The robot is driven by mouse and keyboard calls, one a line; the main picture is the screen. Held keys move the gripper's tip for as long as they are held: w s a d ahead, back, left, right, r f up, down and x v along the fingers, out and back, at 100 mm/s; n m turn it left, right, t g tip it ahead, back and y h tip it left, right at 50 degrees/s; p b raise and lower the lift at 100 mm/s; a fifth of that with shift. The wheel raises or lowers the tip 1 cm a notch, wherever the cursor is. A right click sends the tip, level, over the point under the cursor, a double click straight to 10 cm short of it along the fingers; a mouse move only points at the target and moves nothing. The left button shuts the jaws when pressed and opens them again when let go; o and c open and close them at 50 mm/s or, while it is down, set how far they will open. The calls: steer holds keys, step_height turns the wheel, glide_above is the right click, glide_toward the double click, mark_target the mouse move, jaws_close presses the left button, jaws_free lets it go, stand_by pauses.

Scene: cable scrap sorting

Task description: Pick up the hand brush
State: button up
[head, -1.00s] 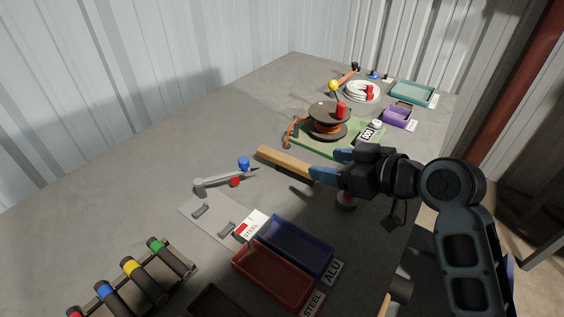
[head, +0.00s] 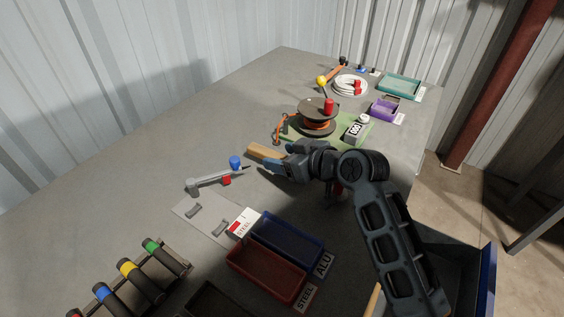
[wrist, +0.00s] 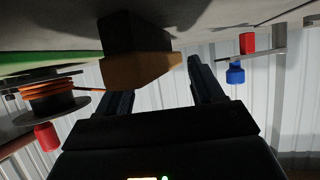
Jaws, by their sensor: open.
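The hand brush lies on the grey table beyond the bins; its pale wooden part (head: 264,152) sticks out past my fingers in the head view. In the wrist view, which looks upside down, its wooden body (wrist: 140,70) and dark bristles (wrist: 135,32) are close ahead. My gripper (head: 277,163) is open and low at the near end of the brush. In the wrist view the wood covers the left fingertip, and the right finger stands apart from it, so my gripper (wrist: 160,75) is not closed on it.
A cable reel (head: 317,117) on a green mat stands just beyond the brush. Blue (head: 287,240) and red (head: 265,270) bins sit nearer.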

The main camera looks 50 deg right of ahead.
steer(key=shift+c, duration=0.4)
jaws_close()
